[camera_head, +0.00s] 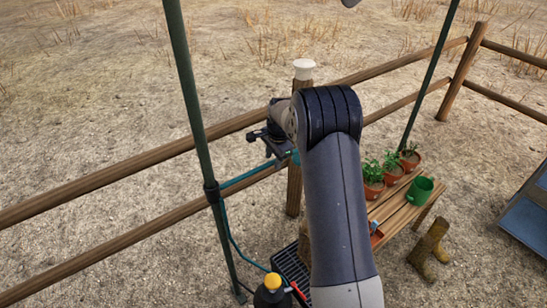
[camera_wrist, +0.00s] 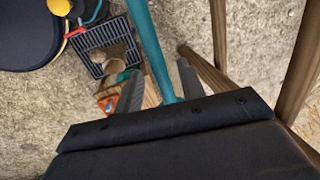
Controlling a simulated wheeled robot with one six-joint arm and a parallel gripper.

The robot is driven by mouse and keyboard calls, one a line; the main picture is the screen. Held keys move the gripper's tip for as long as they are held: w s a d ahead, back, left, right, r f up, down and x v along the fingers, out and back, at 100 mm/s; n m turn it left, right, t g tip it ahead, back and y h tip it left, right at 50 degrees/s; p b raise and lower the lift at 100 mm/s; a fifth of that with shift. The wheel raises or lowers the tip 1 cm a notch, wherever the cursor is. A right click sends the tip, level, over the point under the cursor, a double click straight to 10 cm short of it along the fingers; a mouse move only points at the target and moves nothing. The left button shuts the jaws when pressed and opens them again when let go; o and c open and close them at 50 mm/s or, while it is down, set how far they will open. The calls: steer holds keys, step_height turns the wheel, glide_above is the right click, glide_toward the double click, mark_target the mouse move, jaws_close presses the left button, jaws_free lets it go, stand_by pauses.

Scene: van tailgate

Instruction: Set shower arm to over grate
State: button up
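The teal shower arm (camera_head: 250,177) runs from the green pole (camera_head: 187,90) at the left towards my gripper (camera_head: 279,158) in the head view. In the wrist view the shower arm (camera_wrist: 150,45) passes between the two fingers of my gripper (camera_wrist: 159,68). The fingers stand apart, with a gap visible on each side of the bar, so the gripper looks open around it. The dark grate (camera_head: 288,262) lies on the ground below, partly hidden by my arm. It also shows at the upper left of the wrist view (camera_wrist: 91,41), with brown objects over part of it.
A wooden rail fence (camera_head: 110,172) runs behind the pole. A slatted bench (camera_head: 398,208) at the right holds potted plants (camera_head: 373,183) and a green mug (camera_head: 420,190). Brown boots (camera_head: 430,248) stand beside it. A dark container with a yellow cap (camera_head: 272,281) is near the grate.

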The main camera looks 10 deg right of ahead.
steer(key=shift+f, duration=0.15)
steer(key=shift+c, duration=0.4)
jaws_close()
